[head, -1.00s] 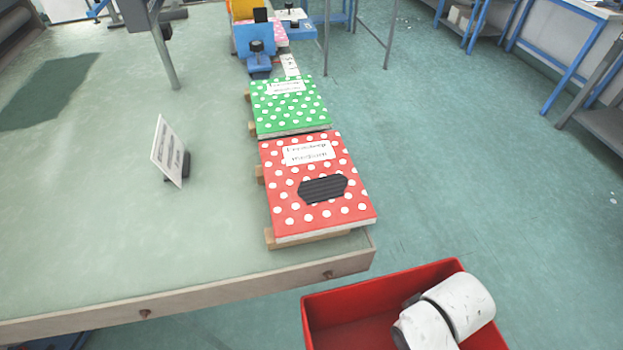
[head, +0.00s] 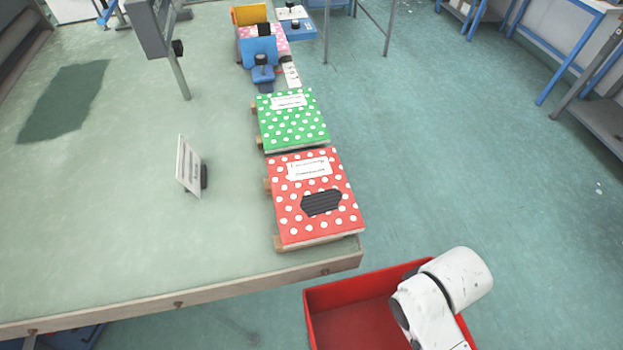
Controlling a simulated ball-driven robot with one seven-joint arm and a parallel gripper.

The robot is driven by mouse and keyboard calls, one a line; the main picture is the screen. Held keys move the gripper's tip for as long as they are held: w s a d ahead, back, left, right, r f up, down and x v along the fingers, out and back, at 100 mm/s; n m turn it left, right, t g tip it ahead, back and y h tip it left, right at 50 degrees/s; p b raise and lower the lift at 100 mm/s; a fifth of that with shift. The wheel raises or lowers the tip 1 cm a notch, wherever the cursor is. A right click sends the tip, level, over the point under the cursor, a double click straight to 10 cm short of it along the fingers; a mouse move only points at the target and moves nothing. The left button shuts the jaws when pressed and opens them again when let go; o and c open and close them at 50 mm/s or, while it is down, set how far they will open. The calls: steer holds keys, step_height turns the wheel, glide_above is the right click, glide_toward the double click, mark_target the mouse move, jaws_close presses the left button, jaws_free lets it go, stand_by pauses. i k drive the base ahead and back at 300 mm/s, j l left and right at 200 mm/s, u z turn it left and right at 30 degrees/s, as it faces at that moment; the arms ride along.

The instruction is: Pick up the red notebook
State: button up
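The red notebook (head: 290,212) has white dots, a white label and a black patch on its cover. It lies flat on wooden strips at the right edge of the table, near its front corner. My white arm shows at the lower right, beyond the table edge and over a red bin. My gripper is out of view, so I cannot see whether it is open or shut. Nothing touches the red notebook from above.
A green dotted notebook (head: 290,125) lies just behind the red one. A small white sign (head: 189,166) stands on the table (head: 120,230) to the left. The red bin (head: 335,292) is below the front corner. Blue and yellow holders (head: 259,52) stand farther back.

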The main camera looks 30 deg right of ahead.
mark_target(314, 201)
steer(key=l+z, duration=0.1)
steer(key=l, duration=0.5)
steer(key=i+l+z, duration=0.1)
steer(key=l, duration=0.5)
steer(key=i+l, duration=0.2)
steer(key=i+z, duration=0.05)
